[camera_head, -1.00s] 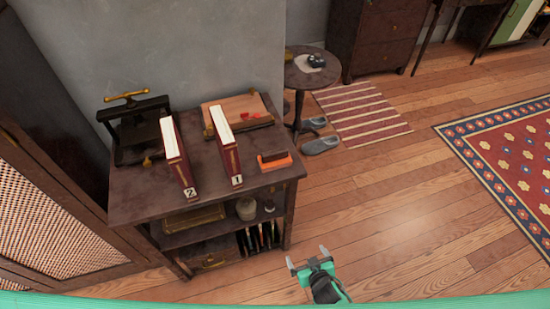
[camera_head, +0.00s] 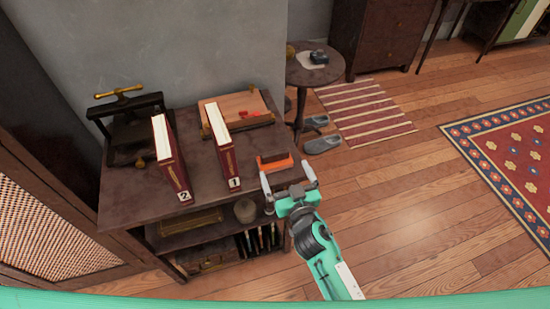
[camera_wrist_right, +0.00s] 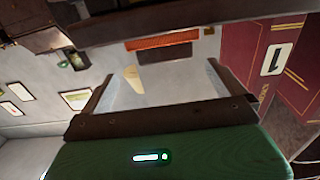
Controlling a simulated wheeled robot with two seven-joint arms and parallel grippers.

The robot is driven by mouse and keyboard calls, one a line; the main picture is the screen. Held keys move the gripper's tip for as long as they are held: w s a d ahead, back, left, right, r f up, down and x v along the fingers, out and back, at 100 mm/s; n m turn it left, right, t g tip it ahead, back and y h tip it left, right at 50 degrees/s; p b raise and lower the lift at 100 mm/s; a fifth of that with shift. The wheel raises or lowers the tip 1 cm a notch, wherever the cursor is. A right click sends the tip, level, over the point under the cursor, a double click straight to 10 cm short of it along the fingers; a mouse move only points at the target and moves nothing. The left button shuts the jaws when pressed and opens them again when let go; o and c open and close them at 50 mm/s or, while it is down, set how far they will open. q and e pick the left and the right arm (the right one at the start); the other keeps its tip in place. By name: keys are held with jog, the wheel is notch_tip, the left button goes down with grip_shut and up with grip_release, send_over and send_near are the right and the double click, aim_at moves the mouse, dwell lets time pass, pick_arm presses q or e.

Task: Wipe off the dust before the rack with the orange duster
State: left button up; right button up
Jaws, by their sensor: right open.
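The orange duster (camera_head: 282,165), an orange block with a dark brown part, lies near the right front corner of the dark cabinet top (camera_head: 130,205). My right gripper (camera_head: 286,181) is open and empty at the front right edge of the cabinet, its fingertips close to the duster. In the right wrist view the orange and dark duster (camera_wrist_right: 162,42) shows beyond the open fingers (camera_wrist_right: 160,82), apart from them. I cannot make out any dust, and I cannot tell which thing is the rack. My left gripper is not in view.
Two upright red books marked 2 (camera_head: 172,170) and 1 (camera_head: 224,150) stand left of the duster. A black press (camera_head: 130,125) and a wooden board (camera_head: 235,107) are behind them. A round table (camera_head: 313,67) stands at back right.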

aim_at(276, 157)
jog(key=shift+x, duration=1.15)
jog(key=x, duration=0.2)
jog(key=p+x, duration=0.1)
jog(key=x, duration=0.1)
jog(key=shift+w+a+r, duration=0.2)
jog(key=shift+a, duration=0.2)
jog(key=shift+w+a, duration=0.1)
jog(key=shift+w, duration=0.2)
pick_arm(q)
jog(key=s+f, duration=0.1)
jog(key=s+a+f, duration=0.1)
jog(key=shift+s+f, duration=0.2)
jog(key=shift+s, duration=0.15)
pick_arm(e)
jog(key=c, duration=1.1)
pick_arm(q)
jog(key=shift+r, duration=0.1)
